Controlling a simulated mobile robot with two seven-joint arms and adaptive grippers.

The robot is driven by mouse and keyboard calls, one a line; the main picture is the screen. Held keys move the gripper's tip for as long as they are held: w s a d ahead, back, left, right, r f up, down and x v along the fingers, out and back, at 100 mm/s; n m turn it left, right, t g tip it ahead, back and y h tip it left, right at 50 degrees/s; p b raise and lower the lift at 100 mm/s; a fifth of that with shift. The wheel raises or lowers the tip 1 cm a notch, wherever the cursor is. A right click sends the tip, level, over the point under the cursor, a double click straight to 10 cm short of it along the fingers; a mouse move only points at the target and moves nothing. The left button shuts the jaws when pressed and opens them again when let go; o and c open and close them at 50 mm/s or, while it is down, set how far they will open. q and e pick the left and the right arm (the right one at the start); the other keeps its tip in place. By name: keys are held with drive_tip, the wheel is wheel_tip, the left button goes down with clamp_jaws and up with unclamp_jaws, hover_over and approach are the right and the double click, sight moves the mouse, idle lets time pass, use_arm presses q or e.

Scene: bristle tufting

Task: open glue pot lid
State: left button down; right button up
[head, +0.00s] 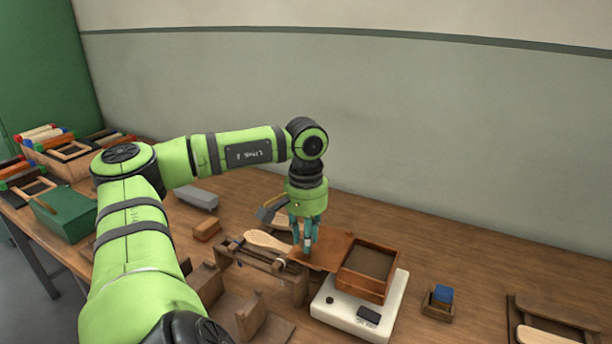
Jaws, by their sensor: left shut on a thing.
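The glue pot (363,287) is a reddish-brown square box with its open top facing up and a dark inside. It sits on a white base with a dark knob and a dark panel. A flat brown lid (333,251) extends out from the left side of the pot, lying roughly level. My left gripper (307,247) points down at the lid's left part, with its teal fingers shut on the lid. The exact grip is small and partly hidden by the fingers. My right gripper is not in view.
A wooden fixture (270,257) with a pale brush handle stands left of the pot. A blue block in a small wooden holder (438,302) is at the right. A wooden tray (555,325) lies at the far right. A green box (65,215) stands at the left. Bench space behind the pot is clear.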

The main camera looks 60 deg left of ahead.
use_arm(q)
drive_tip(key=shift+a+f+m, duration=0.1)
drive_tip(key=shift+a+m, duration=0.3)
drive_tip(key=shift+a, duration=0.05)
drive_tip(key=c, duration=1)
unclamp_jaws()
drive_tip(key=shift+r, duration=3.8)
